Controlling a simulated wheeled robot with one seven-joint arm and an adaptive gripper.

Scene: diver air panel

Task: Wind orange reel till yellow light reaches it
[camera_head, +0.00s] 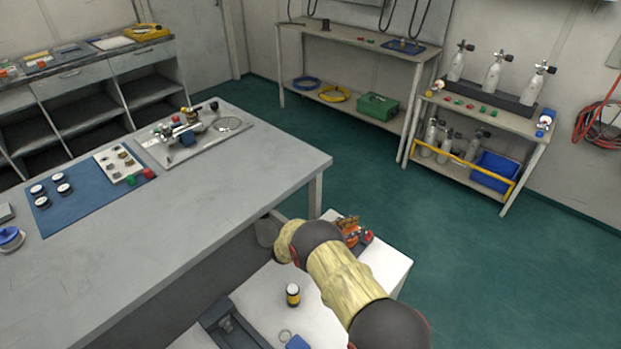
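An orange reel-like object (350,229) with red parts sits near the far edge of the low white top (385,262), partly hidden behind my arm. A small cylinder with a yellow band and dark body (293,295), which may be the yellow light, stands upright on the same top, left of my arm. No line between the two can be made out. My arm, in a yellow cover with black joints, reaches over the white top from the lower right. A grey part at its far end (268,229) may be my gripper; its fingers cannot be made out.
A long grey workbench (235,185) with a blue mat (85,205) and a metal plate with fittings stands close at left. A ring (285,336), a blue item (298,343) and a dark grey frame (222,325) are at the near end. Green floor is open at right.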

